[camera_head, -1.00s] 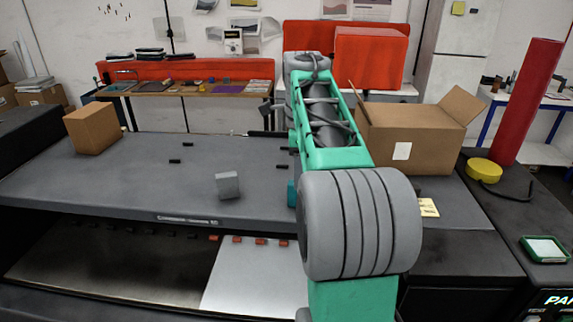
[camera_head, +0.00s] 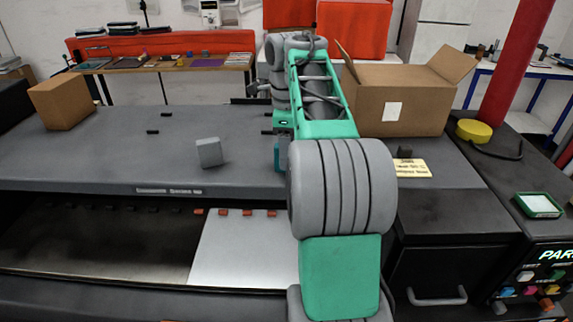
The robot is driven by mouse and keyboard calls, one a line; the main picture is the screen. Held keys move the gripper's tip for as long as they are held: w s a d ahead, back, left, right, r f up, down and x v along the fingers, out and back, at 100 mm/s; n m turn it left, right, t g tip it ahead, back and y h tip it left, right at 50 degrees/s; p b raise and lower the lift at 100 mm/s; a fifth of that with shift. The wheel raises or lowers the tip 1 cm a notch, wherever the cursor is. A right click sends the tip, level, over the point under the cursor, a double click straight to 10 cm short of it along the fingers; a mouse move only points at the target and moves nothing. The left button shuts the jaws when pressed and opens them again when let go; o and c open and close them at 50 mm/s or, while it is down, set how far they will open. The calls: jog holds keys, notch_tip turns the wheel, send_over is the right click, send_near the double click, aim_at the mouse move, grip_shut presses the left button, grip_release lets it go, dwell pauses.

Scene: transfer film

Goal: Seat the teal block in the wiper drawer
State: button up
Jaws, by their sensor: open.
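A small teal block (camera_head: 277,158) stands on the grey machine top, just left of my arm's thick grey joint. My arm hides part of it. A black drawer front (camera_head: 430,268) with a grey bar handle (camera_head: 437,299) is at the lower right, beside my arm, and looks shut. I cannot read any label that marks it as the wiper drawer. My arm reaches away over the machine top. Its end is hidden behind its own links, so I cannot make out my gripper.
A grey block (camera_head: 209,153) and small black pegs sit on the machine top (camera_head: 110,165). A cardboard box (camera_head: 60,101) is at left; an open carton (camera_head: 400,105) is right of my arm. A yellow sign (camera_head: 411,168), yellow tub (camera_head: 474,130) and red column (camera_head: 512,65) are at right.

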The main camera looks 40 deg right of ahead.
grip_shut()
dwell(0.4)
jog(key=shift+r, duration=0.15)
